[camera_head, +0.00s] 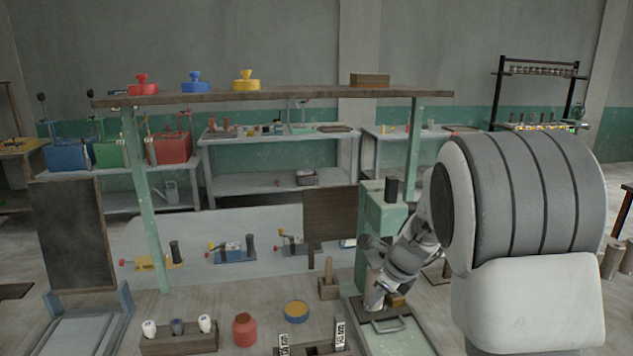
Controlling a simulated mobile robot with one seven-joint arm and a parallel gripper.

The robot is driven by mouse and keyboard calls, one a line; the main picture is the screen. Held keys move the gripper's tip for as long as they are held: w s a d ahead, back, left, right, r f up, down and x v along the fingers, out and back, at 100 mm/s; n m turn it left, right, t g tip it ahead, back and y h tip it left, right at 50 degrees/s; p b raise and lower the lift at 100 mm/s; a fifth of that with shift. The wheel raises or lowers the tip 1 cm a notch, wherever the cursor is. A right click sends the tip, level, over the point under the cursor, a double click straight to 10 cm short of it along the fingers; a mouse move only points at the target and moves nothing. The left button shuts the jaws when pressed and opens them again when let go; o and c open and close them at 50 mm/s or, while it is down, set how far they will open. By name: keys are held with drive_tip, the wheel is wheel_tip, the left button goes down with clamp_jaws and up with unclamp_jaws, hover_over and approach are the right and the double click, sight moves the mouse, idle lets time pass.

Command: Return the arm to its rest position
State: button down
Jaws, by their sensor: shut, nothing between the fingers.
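My arm reaches in from the right of the head view and covers part of the bench. My gripper (374,300) is at its lower end, pointing down, small in the picture and partly hidden by its own wrist. It is shut with nothing held. It is over or just beside a pale green tray (408,343) with a dark plate and handle (390,324). A small tan block (396,300) is close to its right; I cannot tell if they touch. A green upright machine (380,222) stands just behind the wrist.
A wooden shelf (300,95) on green posts spans above, bearing red, blue and yellow knobbed lids.

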drive_tip(key=s+a+r+n, duration=0.1)
drive_tip(key=s+r+n, duration=0.6)
drive_tip(key=r, duration=0.1)
drive_tip(key=s+r+n+h, duration=0.1)
drive_tip(key=s+r+n, duration=0.2)
drive_tip(key=s+n, duration=0.6)
drive_tip(key=s+d+r+n+t+h, duration=0.1)
drive_tip(key=s+r+n, duration=0.2)
drive_tip(key=s+n, duration=0.6)
drive_tip(key=s, duration=0.5)
drive_tip(key=shift+s+n, duration=0.15)
drive_tip(key=shift+n, duration=0.25)
